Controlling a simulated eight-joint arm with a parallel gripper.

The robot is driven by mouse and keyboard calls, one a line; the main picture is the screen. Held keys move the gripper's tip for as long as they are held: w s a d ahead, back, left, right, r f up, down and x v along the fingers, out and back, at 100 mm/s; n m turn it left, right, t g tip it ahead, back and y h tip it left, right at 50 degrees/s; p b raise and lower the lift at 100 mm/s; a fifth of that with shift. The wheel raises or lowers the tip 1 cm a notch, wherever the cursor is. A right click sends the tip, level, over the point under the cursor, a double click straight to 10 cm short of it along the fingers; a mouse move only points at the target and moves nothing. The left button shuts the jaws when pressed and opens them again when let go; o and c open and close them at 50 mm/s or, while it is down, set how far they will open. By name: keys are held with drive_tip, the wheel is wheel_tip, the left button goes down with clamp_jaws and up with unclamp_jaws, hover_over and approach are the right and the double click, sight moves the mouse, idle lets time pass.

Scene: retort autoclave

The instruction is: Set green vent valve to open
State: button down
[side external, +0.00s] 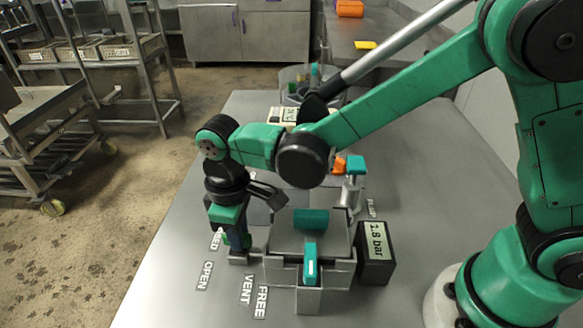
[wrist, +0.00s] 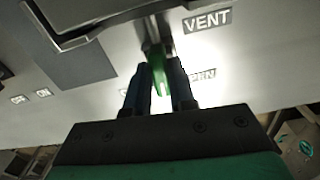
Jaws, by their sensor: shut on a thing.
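In the wrist view the green vent valve handle (wrist: 159,74) sits between the two dark fingers of my gripper (wrist: 158,70), which is shut on it. The handle joins a grey metal fitting beside the vessel. The VENT label (wrist: 207,20) and a partly covered OPEN label (wrist: 203,75) lie to its right. In the side view my gripper (side external: 239,250) points down at the left side of the steel vessel (side external: 285,271) and hides most of the valve. The OPEN label (side external: 203,275) is left of the gripper; another label behind it is partly covered.
A teal-gripped lever (side external: 309,263) stands at the vessel's front, and a teal cylinder (side external: 311,219) lies on its lid. A black display (side external: 376,250) reading 1.8 bar is to the right. A teal-topped post (side external: 356,168) stands behind. The table's left side is clear.

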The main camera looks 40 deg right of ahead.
drive_tip(key=n, duration=0.4)
drive_tip(key=shift+w+n, duration=0.1)
drive_tip(key=shift+n, duration=1.8)
drive_tip(key=c, duration=0.7)
unclamp_jaws()
drive_tip(key=shift+c, duration=0.2)
drive_tip(key=shift+r, duration=2.85)
